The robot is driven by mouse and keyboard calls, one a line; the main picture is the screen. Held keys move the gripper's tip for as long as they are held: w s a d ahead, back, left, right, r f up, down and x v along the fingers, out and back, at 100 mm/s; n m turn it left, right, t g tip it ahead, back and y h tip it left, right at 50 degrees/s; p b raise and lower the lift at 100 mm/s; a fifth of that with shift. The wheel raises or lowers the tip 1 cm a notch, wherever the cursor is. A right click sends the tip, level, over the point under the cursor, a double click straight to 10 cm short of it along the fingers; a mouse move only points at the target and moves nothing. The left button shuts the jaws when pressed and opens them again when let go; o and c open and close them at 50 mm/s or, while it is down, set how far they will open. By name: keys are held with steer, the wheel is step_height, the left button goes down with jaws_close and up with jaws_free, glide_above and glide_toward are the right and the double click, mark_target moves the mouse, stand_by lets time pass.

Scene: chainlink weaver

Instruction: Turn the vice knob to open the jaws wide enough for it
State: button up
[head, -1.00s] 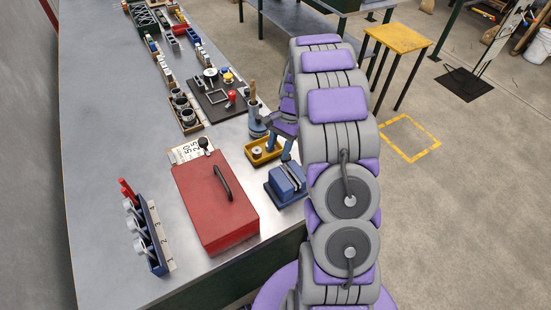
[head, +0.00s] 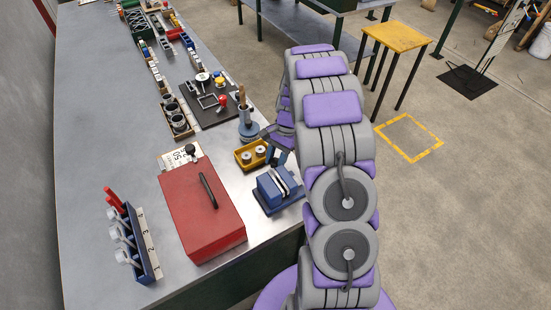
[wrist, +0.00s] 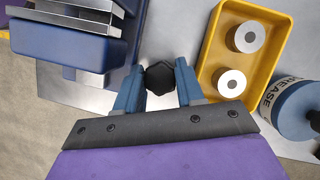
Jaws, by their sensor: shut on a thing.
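The blue vice (head: 270,190) with pale metal jaws sits on the bench's right edge, beside my arm. It also shows at the upper left of the wrist view (wrist: 75,50). A black faceted knob (wrist: 160,78) lies between the fingers of my gripper (wrist: 161,75), which is shut on it. The knob's link to the vice is hidden. In the head view my gripper (head: 279,156) is just behind the vice, and the knob cannot be made out there. A narrow gap seems to show between the jaws.
A yellow tray (wrist: 208,78) with two metal ring-like pieces is close to the right finger. A blue grease pot (wrist: 295,105) stands beyond it. A red box (head: 203,215) is left of the vice. Open floor lies right of my arm.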

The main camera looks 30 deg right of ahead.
steer(key=shift+w+d, duration=0.2)
steer(key=shift+d, duration=0.2)
steer(key=shift+c, duration=0.2)
steer(key=shift+a, duration=0.1)
steer(key=shift+r+n+p, duration=0.1)
steer(key=shift+n+p, duration=0.2)
steer(key=shift+p, duration=0.05)
